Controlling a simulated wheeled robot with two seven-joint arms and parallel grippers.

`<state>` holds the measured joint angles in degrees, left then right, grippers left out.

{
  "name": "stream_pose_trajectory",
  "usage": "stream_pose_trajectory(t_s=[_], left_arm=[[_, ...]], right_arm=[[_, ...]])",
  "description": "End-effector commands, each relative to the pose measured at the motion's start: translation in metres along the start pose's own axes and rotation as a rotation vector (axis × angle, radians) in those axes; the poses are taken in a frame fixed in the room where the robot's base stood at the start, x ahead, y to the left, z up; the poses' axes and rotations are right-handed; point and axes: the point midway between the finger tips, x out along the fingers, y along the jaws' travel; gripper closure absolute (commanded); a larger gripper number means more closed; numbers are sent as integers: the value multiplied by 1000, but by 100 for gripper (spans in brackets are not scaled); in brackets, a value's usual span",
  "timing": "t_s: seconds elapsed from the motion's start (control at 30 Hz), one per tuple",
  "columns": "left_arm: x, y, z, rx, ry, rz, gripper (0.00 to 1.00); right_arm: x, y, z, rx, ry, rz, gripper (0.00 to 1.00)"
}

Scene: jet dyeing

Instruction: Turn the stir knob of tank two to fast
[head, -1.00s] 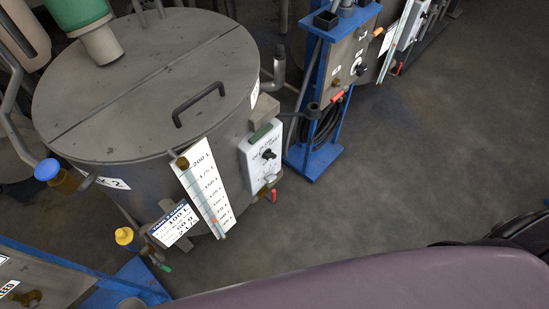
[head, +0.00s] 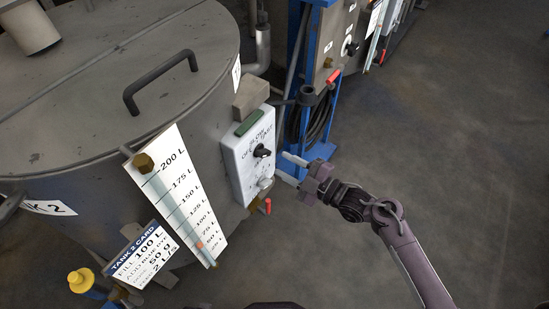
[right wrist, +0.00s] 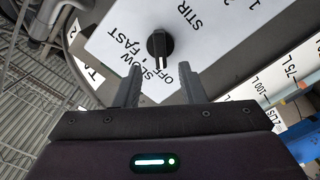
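The stir knob (head: 262,151) is a black knob on the white control panel (head: 239,165) on the side of tank two (head: 75,160). My right gripper (head: 288,168) is beside the panel, to the right of the knob. In the right wrist view the gripper (right wrist: 162,88) is open and empty. The knob (right wrist: 160,46) shows just beyond the fingertips, roughly between them, with a visible gap. Its white mark points down towards the OFF and SLOW labels; I cannot tell exactly which. FAST is printed to the left. My left gripper is not in view.
The level gauge (head: 180,195) and the tank 2 card (head: 142,255) are left of the panel. A blue stand (head: 297,45) with coiled hose is behind. Floor to the right is clear.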

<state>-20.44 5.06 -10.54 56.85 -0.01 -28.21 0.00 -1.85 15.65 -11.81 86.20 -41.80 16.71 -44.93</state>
Motion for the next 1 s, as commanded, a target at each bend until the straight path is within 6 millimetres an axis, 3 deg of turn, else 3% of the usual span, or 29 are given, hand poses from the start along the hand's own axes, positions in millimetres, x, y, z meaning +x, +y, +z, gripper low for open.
stream_pose_trajectory(t_s=[0.1,0.3,0.67,1.0], left_arm=[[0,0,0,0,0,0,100],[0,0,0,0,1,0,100],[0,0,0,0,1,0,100],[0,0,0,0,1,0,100]], right_arm=[[22,2,-1,2,1,3,64],[48,0,0,2,-2,1,64],[56,0,1,2,-4,-1,64],[55,-1,1,2,-4,-1,100]])
